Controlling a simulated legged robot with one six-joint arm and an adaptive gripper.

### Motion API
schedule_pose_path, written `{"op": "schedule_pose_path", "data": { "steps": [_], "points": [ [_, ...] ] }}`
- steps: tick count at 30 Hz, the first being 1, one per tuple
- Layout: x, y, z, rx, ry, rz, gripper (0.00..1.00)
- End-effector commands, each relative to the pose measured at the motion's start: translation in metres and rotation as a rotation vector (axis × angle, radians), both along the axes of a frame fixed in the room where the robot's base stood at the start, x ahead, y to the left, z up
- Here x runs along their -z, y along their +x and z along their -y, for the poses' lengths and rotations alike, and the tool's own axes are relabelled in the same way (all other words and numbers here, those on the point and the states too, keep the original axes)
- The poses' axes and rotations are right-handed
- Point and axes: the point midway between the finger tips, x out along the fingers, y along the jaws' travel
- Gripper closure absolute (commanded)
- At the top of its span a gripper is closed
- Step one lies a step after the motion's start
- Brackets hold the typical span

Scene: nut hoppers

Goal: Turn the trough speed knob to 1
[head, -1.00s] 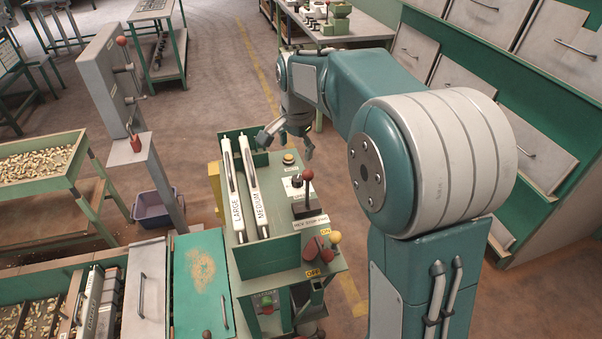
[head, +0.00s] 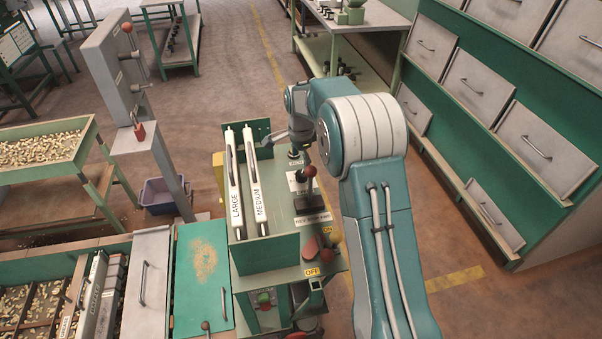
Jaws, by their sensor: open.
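The green control stand (head: 283,205) is in the middle of the head view. A small dark knob-like part (head: 294,153) shows at the far end of the top. I cannot read which control is the trough speed knob. My gripper (head: 287,148) is open, over the far end of the stand, close to that part. My arm hides some of the area, and contact cannot be told.
Two long white bars marked LARGE (head: 235,185) and MEDIUM (head: 257,185) stand along the stand's left side. A grey post with levers (head: 130,90) is to the left. Grey-fronted bins (head: 470,85) line the right. Floor is free between the stand and bins.

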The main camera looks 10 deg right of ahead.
Motion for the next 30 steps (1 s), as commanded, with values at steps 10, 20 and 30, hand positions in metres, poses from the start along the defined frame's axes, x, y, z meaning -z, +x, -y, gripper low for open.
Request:
{"op": "schedule_pose_path", "data": {
  "steps": [10, 20, 30],
  "points": [
    [0.051, 0.0, 0.0, 0.0, 0.0, -0.001, 0.13],
    [0.056, 0.0, 0.0, -0.001, 0.0, 0.001, 0.13],
    [0.056, 0.0, 0.0, -0.001, 0.001, 0.002, 0.95]
  ]
}}
